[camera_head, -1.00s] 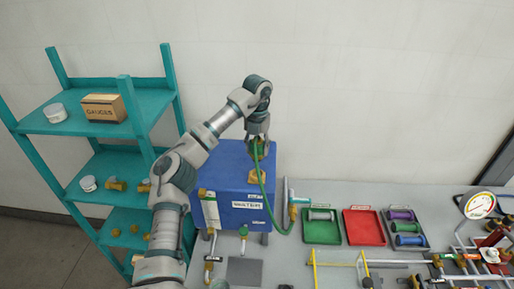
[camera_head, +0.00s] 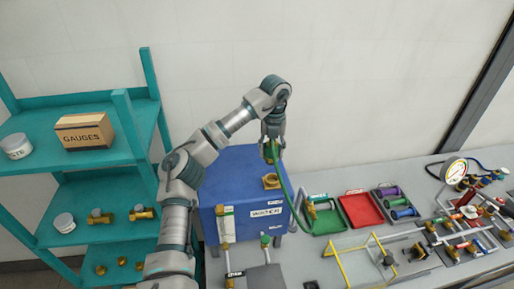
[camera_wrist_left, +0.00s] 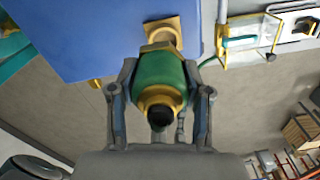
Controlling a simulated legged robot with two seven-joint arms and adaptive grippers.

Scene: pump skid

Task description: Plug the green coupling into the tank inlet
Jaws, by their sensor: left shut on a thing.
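My left gripper (camera_head: 272,143) is above the inlet, shut on the green coupling (camera_wrist_left: 160,75). A green hose (camera_head: 287,190) hangs from the coupling down past the tank's right side. In the left wrist view the coupling, green with brass ends, sits between both fingers. The inlet (camera_wrist_left: 163,28) shows just beyond it, over the blue tank top. In the head view a gap shows between coupling and inlet. My right gripper is not in view.
Right of the tank are a green tray (camera_head: 325,222), a red tray (camera_head: 361,210), and a yellow frame (camera_head: 340,262).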

